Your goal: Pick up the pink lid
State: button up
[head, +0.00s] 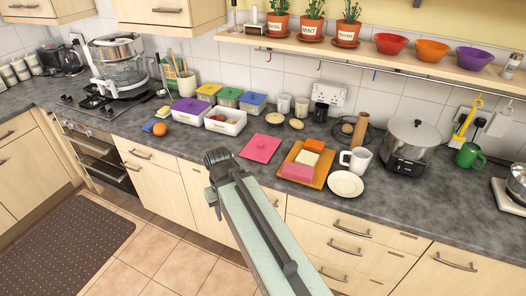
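The pink lid (261,148) lies flat on the grey countertop, with a small knob on top. It is left of the wooden board and in front of the small jars. Nothing covers it. My arm rises from the bottom of the head view, and its dark end joint is left of the lid, in front of the counter edge. A dark part, perhaps my gripper (213,198), hangs below that joint, in front of the cabinet doors. Its fingers are not clear, so I cannot tell whether it is open. It is apart from the lid.
An open white container (226,121) stands behind left of the lid, beside a purple-lidded one (188,105). The wooden board (318,181) with coloured blocks, a white mug (356,160) and a plate (345,184) are on the right.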

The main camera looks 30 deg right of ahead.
aim_at(261, 147)
jog(key=u, duration=0.45)
jog(key=i, duration=1.05)
jog(key=u, duration=0.7)
jog(key=k, duration=0.9)
jog(key=u, duration=0.15)
jog(key=i, duration=0.95)
jog(key=z, duration=0.1)
